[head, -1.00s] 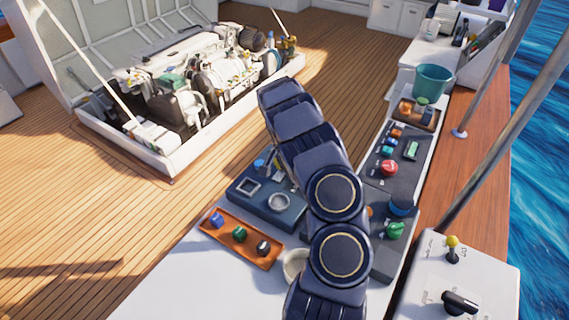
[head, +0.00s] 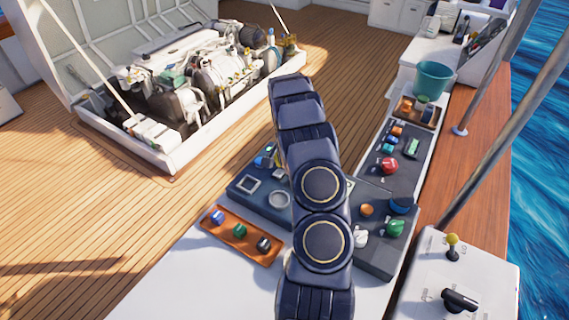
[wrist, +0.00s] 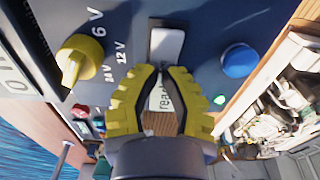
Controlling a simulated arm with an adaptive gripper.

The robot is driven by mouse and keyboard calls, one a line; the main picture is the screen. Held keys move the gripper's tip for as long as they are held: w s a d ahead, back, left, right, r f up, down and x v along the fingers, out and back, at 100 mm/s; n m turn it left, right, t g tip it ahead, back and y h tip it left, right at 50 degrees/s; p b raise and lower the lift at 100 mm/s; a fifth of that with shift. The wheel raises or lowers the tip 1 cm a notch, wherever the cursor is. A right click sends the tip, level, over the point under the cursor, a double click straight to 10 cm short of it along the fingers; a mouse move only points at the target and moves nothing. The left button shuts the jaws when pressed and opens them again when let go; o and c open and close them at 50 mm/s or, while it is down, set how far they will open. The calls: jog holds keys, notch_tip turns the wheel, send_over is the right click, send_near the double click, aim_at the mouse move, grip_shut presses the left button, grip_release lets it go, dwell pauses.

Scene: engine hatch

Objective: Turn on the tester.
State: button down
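In the wrist view, a dark blue tester panel (wrist: 205,25) fills the upper part of the picture. It bears a yellow knob (wrist: 80,57) beside 6 V, 12 V and 24 V marks, a white switch-like piece (wrist: 167,42) and a round blue button (wrist: 239,61). A small green light (wrist: 219,99) glows below the button. Contact cannot be told. A white label reading "rea" shows between the fingers. In the head view, my arm hides most of the gripper.
In the head view, an orange tray (head: 240,238) with several small knobs lies front left on the white counter. A dark panel (head: 378,265) with knobs stands to the right of my arm. A teal bucket (head: 432,77) stands farther back. An open engine hatch (head: 172,160) is at the upper left.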

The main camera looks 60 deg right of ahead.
jog(key=shift+r, duration=0.7)
jog(key=shift+r, duration=0.35)
notch_tip(320, 180, up, 13)
jog(key=d, duration=0.2)
jog(key=shift+d, duration=0.1)
